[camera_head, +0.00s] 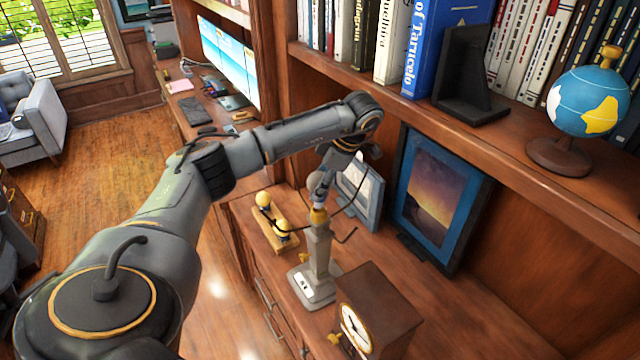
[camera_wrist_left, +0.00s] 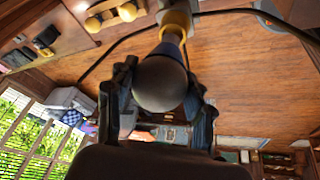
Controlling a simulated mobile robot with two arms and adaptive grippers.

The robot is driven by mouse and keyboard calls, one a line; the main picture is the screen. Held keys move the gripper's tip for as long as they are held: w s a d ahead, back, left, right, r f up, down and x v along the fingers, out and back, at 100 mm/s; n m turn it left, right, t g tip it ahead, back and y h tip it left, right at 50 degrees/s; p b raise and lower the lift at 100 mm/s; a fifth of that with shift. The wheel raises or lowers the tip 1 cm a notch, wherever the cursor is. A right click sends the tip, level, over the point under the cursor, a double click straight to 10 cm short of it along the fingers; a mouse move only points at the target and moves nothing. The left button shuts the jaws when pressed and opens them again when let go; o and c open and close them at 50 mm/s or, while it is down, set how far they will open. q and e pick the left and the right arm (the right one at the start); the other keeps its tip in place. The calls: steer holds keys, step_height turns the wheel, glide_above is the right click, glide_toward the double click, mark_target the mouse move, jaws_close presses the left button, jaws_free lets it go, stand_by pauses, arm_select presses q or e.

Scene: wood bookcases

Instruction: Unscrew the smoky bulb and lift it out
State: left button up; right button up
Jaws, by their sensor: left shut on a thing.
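The smoky bulb (camera_wrist_left: 160,82) is a dark grey globe between the two fingers of my left gripper (camera_wrist_left: 158,100) in the wrist view. My left gripper (camera_head: 322,183) is shut on it from above in the head view. The bulb's neck points at the yellow socket (camera_wrist_left: 177,27) of the lamp and meets it; how deep it sits I cannot tell. The lamp (camera_head: 319,255) is a pale grey post on a square base, upright on the wooden counter. Its socket (camera_head: 318,215) shows just below the gripper. My right gripper is not in view.
A wooden holder (camera_head: 277,240) with two cream bulbs stands left of the lamp. A brown clock (camera_head: 385,310) stands close in front on the right. Picture frames (camera_head: 440,200) stand behind. A shelf (camera_head: 430,110) with books and a globe (camera_head: 588,100) overhangs. A thin dark cable or wire curves near the lamp.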

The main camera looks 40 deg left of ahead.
arm_select(q)
steer(key=shift+r+p, duration=0.6)
steer(key=shift+r, duration=0.85)
steer(key=shift+a, duration=0.1)
